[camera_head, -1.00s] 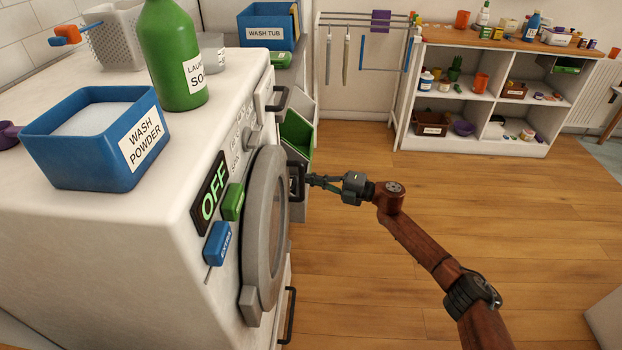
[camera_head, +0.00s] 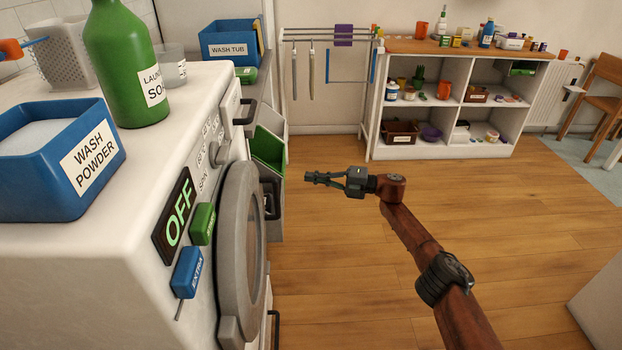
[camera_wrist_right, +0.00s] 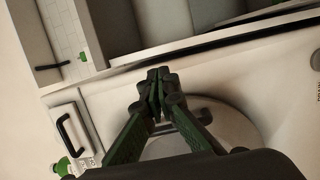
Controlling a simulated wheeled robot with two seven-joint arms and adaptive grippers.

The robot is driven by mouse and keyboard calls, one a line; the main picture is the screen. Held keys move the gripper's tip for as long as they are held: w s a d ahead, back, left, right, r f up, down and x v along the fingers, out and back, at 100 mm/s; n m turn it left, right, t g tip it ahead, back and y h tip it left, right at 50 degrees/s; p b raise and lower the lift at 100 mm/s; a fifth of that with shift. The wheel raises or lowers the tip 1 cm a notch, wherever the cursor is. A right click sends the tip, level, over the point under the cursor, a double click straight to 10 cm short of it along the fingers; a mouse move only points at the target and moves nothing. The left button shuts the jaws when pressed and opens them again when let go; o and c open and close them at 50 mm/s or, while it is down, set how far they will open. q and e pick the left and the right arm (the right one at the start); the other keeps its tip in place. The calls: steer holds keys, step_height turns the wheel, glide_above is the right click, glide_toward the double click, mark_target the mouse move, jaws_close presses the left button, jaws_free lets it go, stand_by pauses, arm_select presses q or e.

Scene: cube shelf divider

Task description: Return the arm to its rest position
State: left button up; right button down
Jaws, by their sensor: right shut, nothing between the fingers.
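My right gripper (camera_head: 312,178) is shut and empty in the head view. It hangs over the wooden floor, apart from the washing machine and to the right of its door. The right wrist view shows its two dark green fingers (camera_wrist_right: 157,88) closed together, with the round door (camera_wrist_right: 228,122) behind them. My right arm (camera_head: 418,240) reaches in from the lower right. The washing machine's round door (camera_head: 238,245) looks shut. My left gripper is not in view.
The white washing machine (camera_head: 120,262) fills the left, with a wash powder box (camera_head: 95,165) and green soap bottle (camera_head: 122,65) on top. A green-lined open bin (camera_head: 268,148) is near the gripper's left. A shelf (camera_head: 455,122) stands far back. Floor (camera_head: 330,260) is clear.

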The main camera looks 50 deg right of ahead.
steer(key=shift+d, duration=0.5)
steer(key=shift+r, duration=0.1)
